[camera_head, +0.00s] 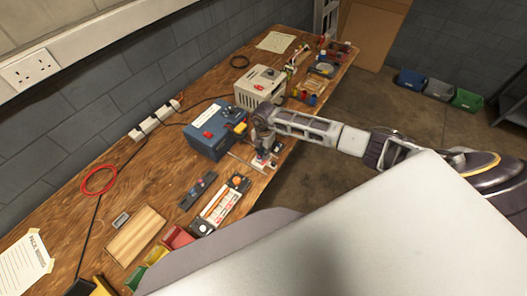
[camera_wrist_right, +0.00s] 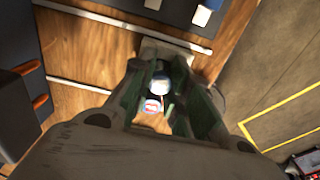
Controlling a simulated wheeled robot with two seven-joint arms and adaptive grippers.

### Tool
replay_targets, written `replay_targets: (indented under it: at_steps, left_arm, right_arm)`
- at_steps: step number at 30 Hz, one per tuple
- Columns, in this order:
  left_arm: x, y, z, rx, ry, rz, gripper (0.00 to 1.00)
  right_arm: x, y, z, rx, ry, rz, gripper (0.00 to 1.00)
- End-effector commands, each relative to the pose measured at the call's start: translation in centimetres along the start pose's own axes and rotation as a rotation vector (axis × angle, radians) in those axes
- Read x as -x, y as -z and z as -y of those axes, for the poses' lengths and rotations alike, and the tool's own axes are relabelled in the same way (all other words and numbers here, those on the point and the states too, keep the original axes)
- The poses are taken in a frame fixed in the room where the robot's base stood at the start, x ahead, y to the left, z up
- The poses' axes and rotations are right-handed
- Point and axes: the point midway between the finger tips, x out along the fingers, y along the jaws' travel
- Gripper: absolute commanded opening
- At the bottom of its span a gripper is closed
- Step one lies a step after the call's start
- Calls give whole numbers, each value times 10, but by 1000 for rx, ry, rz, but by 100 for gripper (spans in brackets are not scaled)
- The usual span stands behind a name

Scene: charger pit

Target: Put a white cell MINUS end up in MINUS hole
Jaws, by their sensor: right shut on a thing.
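My right gripper (camera_head: 262,150) points down over the front edge of the bench, just right of the blue box. In the wrist view the right gripper (camera_wrist_right: 163,95) is shut on a white cell (camera_wrist_right: 160,83), seen nearly end-on between its fingers. I cannot tell which end of the cell faces up. Just below the fingers is a small piece with a red and white mark (camera_wrist_right: 153,105). A pale plate (camera_wrist_right: 152,47) lies under the fingertips. The MINUS hole cannot be made out. My left gripper is not in view.
The blue box (camera_head: 206,142) stands close to the gripper; a beige box (camera_head: 258,84) is behind it. An orange and white tray (camera_head: 222,204), a wooden board (camera_head: 136,236) and red bin (camera_head: 176,237) lie nearer. Bare wood (camera_head: 150,180) is free at left.

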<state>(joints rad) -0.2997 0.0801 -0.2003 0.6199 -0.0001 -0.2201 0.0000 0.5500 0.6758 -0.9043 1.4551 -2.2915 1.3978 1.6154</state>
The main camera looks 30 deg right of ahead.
Motion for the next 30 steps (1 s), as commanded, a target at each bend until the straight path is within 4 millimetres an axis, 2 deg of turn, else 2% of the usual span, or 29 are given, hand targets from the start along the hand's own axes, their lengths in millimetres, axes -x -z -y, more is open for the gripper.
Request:
replay_targets:
  at_steps: [23,24,30]
  left_arm:
    - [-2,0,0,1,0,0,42]
    - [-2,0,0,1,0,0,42]
    - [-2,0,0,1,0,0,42]
  right_arm:
    - [-4,0,0,0,0,0,0]
    - [-4,0,0,0,0,0,18]
    - [-4,0,0,0,0,0,42]
